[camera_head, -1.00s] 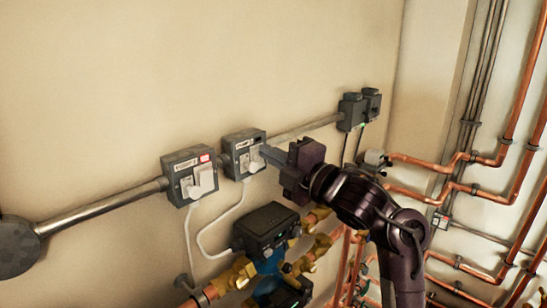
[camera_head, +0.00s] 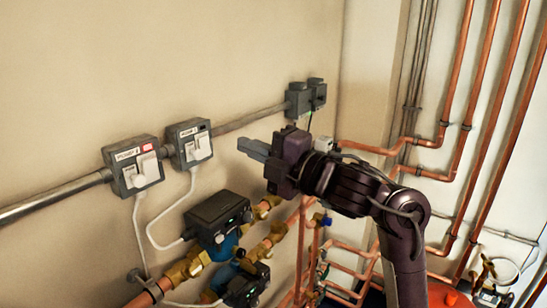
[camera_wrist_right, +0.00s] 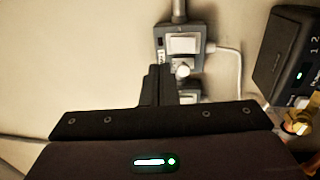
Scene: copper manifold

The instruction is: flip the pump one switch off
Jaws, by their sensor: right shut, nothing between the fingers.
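Two grey switch boxes with white fronts are on the wall in the head view. The left box (camera_head: 133,167) has a small red mark at its top right. The right box (camera_head: 190,144) shows a dark patch there and no red. Their labels are too small to read surely, so I cannot tell which is pump one. My right gripper (camera_head: 252,147) is shut and empty, its fingertips apart from and to the right of the right box. In the wrist view the shut fingers (camera_wrist_right: 159,75) partly cover a box (camera_wrist_right: 181,42) with a white front. My left gripper is not in view.
A metal conduit (camera_head: 250,117) runs along the wall to two dark boxes (camera_head: 305,97). A black pump head (camera_head: 217,214) with brass fittings sits below the switch boxes. Copper pipes (camera_head: 452,130) fill the right side. White cables hang from the boxes.

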